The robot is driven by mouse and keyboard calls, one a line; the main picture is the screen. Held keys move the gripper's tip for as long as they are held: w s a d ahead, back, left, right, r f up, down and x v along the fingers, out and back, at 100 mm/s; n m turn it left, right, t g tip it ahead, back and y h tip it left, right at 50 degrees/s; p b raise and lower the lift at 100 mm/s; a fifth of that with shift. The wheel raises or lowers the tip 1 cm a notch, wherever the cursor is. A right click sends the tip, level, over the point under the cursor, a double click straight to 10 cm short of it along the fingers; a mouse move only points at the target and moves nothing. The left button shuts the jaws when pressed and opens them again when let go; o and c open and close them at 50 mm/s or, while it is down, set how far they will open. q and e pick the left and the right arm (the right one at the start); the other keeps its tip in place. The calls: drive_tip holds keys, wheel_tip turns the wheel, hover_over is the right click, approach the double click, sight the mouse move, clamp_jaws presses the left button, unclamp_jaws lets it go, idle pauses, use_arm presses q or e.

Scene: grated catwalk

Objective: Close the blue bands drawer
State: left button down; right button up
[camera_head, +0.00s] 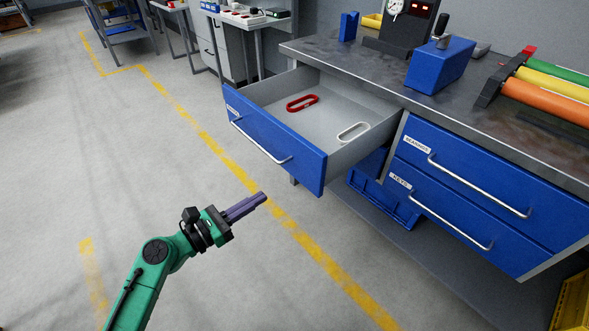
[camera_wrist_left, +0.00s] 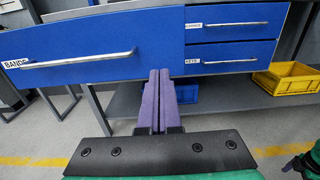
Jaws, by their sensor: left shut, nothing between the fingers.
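The blue bands drawer (camera_head: 275,142) is pulled far out of the bench. A red loop and a white loop lie inside it. In the left wrist view its front (camera_wrist_left: 90,50) carries the label BANDS and a long silver handle (camera_wrist_left: 70,60). My left gripper (camera_head: 262,198) has purple fingers, shut and empty, in front of and below the drawer's right front corner, apart from it in the head view. In the left wrist view the fingertips (camera_wrist_left: 159,74) overlap the lower right edge of the drawer front; I cannot tell whether they touch.
Two shut blue drawers, the upper (camera_head: 480,180) and the one labelled KEYS (camera_head: 455,222), sit to the right. A blue crate (camera_head: 385,200) stands on the shelf below. The bench top (camera_head: 370,66) holds a blue box (camera_head: 440,65) and coloured rolls (camera_head: 550,95). Floor in front is clear.

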sight(305, 169)
use_arm(q)
drive_tip(key=x, duration=1.1)
drive_tip(key=shift+w+d, duration=0.2)
drive_tip(key=shift+d, duration=0.15)
drive_tip(key=shift+w+d, duration=0.2)
drive_tip(key=shift+d, duration=0.05)
drive_tip(key=shift+w+d, duration=0.1)
use_arm(e)
drive_tip(key=shift+r, duration=0.1)
use_arm(q)
drive_tip(key=shift+d, duration=0.1)
use_arm(e)
drive_tip(key=shift+s+d, duration=0.1)
drive_tip(key=shift+s, duration=0.05)
